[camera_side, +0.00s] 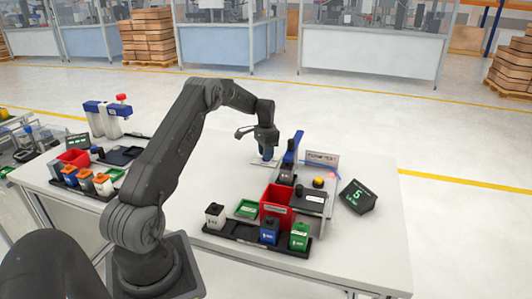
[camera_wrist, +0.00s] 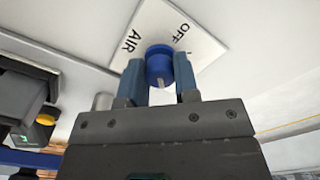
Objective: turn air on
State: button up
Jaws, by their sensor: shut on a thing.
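A blue knob (camera_wrist: 159,66) stands on a white plate (camera_wrist: 205,45) lettered AIR and OFF in the wrist view. A light mark shows on the knob. My gripper (camera_wrist: 160,80) has its two blue fingers on either side of the knob, shut on it. In the side view my gripper (camera_side: 266,153) points down at the far side of the table, left of the blue upright device. It hides most of the knob there. Part of the white plate (camera_side: 262,161) shows around the fingertips.
Right of my gripper stand a blue upright device (camera_side: 292,152), a red bin (camera_side: 276,205), a yellow button (camera_side: 318,183) and a display showing 5 (camera_side: 357,196). Blue and green boxes (camera_side: 299,236) sit in the front tray. The table's right front is clear.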

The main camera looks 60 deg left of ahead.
dwell(0.4)
jog(key=o, duration=0.9)
notch_tip(320, 180, up, 14)
jog(key=shift+f, duration=0.1)
dwell(0.3)
